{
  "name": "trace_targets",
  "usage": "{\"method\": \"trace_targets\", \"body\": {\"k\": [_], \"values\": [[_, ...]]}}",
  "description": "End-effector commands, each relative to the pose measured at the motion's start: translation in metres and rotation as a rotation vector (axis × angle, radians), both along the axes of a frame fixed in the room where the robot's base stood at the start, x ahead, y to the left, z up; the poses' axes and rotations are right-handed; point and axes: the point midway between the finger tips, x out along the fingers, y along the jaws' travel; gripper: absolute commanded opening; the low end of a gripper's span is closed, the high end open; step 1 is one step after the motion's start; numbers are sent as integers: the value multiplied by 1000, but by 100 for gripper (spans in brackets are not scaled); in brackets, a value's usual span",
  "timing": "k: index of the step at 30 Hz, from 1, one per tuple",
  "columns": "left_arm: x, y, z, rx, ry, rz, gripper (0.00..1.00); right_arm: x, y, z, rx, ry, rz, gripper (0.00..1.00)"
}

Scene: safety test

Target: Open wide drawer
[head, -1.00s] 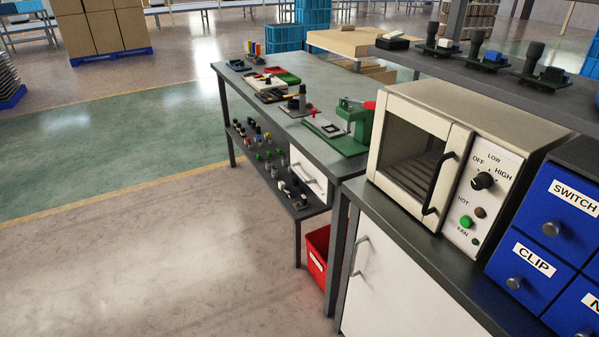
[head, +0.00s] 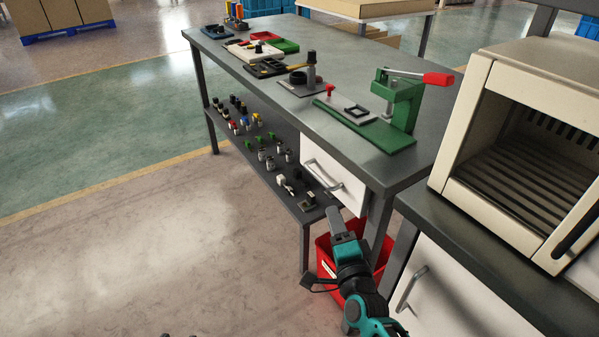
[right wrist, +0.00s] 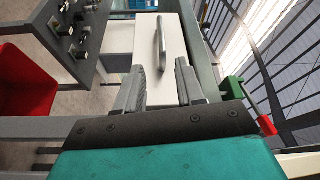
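The wide drawer is a white front (head: 328,178) with a grey bar handle (head: 322,175), set under the near end of the grey workbench in the head view. It looks shut. My right gripper (head: 335,214) is just in front of and below the drawer in that view. In the right wrist view, its two grey fingers (right wrist: 160,84) are apart with nothing between them. The drawer front (right wrist: 147,62) and handle (right wrist: 160,44) lie ahead, beyond the fingertips, with a gap to the handle. My left gripper is not recognizable in either view.
A red bin (head: 380,262) stands under the bench beside my right arm. A lower shelf (head: 270,178) with several small parts lies left of the drawer. A white cabinet door (head: 455,295) and a beige oven (head: 530,70) are at right. Open floor lies left.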

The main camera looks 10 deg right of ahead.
Motion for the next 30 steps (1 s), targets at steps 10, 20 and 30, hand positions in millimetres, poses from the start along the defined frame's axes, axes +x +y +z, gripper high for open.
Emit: {"method": "trace_targets", "body": {"k": [10, 20, 30], "values": [[-6, -1, -20, -3, 12, -2, 43, 37, -2, 0, 27, -14, -9, 38], [-8, -2, -52, -7, 18, 1, 43, 102, -4, 4, 24, -12, -8, 38], [-6, -4, -61, -14, 19, 4, 43, 130, -6, 9, 24, -10, -7, 38]]}}
